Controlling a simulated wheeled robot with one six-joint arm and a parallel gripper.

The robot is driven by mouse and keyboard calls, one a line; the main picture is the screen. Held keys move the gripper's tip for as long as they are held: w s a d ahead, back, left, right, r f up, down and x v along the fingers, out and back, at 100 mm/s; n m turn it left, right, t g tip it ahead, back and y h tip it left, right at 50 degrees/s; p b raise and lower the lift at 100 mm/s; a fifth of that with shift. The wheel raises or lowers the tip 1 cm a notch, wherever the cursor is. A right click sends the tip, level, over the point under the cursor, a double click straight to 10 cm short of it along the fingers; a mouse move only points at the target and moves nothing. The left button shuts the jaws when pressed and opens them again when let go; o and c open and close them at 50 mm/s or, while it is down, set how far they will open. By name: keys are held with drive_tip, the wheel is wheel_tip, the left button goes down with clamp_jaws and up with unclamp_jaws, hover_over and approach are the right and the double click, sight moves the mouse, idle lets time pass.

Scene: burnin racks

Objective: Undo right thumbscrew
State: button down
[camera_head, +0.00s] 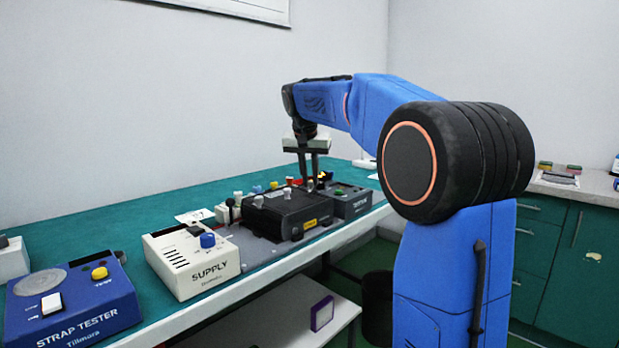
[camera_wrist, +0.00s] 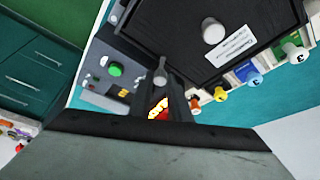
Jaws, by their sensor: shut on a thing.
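My gripper (camera_head: 310,184) points down at the right end of the black box (camera_head: 288,213) on the bench. In the wrist view my gripper (camera_wrist: 161,80) has its dark fingers closed around a small grey thumbscrew (camera_wrist: 160,72) beside the black box (camera_wrist: 175,42). This is the thumbscrew on the side toward the grey unit. A white-topped knob (camera_wrist: 213,31) stands on the box lid; a similar knob (camera_head: 258,201) shows in the head view.
A grey unit with a green button (camera_head: 349,201) stands close on the right. Several coloured connectors (camera_wrist: 248,76) line the box's edge. The white supply unit (camera_head: 192,260) and blue strap tester (camera_head: 70,308) stand to the left. Green bench surface (camera_head: 120,228) is clear behind.

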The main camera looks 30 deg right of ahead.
drive_tip(key=n, duration=0.2)
drive_tip(key=n+y, duration=0.1)
drive_tip(key=n, duration=0.1)
drive_tip(key=n+t+y, duration=0.1)
drive_tip(key=n, duration=0.1)
drive_tip(key=shift+s+d, duration=0.15)
drive_tip(key=shift+d, duration=0.2)
drive_tip(key=n+y, duration=0.2)
drive_tip(key=n, duration=0.3)
drive_tip(key=shift+d+n, duration=0.15)
drive_tip(key=shift+n, duration=0.25)
drive_tip(key=shift+y, duration=0.3)
drive_tip(key=c, duration=1.7)
unclamp_jaws()
drive_tip(key=shift+o, duration=0.2)
drive_tip(key=v, duration=1.7)
drive_tip(key=shift+w+r, duration=0.2)
drive_tip(key=shift+r, duration=0.05)
